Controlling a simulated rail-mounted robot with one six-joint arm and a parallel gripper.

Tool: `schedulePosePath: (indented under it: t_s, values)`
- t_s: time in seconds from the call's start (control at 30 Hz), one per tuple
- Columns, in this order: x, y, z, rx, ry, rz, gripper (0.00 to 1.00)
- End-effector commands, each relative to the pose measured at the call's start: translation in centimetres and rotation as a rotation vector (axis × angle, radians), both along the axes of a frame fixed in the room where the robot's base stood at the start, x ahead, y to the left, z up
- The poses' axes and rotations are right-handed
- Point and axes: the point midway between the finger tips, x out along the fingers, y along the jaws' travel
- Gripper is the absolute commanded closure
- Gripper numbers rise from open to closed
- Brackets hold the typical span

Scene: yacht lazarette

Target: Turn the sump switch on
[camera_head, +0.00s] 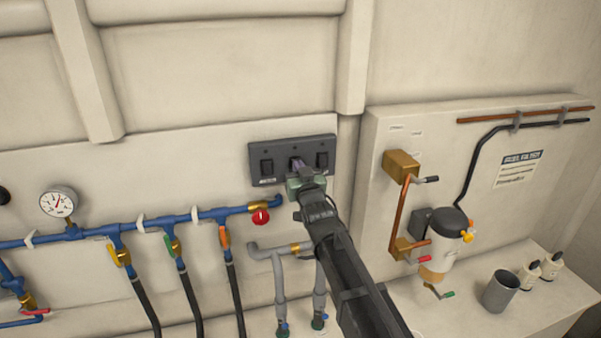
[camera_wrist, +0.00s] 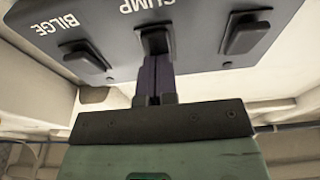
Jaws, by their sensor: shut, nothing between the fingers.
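A dark switch panel (camera_head: 281,150) with three rocker switches is mounted on the wall; it also fills the top of the wrist view (camera_wrist: 197,45). The middle rocker, under the label SUMP, is the sump switch (camera_wrist: 155,40). The left rocker (camera_wrist: 84,63) is labelled BILGE, and the right rocker's (camera_wrist: 246,36) label is out of view. My gripper (camera_head: 297,163) is shut and empty, its purple fingertips (camera_wrist: 157,67) at the lower end of the sump switch. I cannot tell whether they touch it. In the head view my gripper hides most of this switch.
Blue pipes (camera_head: 150,223) with a red knob (camera_head: 261,217), coloured valve handles and a gauge (camera_head: 58,202) run along the wall at left. A filter unit (camera_head: 443,245) with copper pipes is at right. A grey cup (camera_head: 500,291) and bottles stand on the ledge.

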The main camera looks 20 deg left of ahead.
Motion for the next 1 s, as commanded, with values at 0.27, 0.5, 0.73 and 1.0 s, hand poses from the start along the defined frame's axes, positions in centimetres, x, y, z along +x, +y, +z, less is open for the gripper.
schedulePosePath:
  t_s: [0.27,0.5,0.73,1.0]
  values:
    - [0.9,0.6,0.8,0.001,-0.002,0.000,1.00]
    - [1.0,0.7,1.0,0.002,-0.002,0.000,1.00]
    - [-0.3,-0.3,1.5,0.002,-0.003,-0.001,1.00]
    - [-5.2,-3.9,3.0,0.006,-0.007,-0.003,1.00]
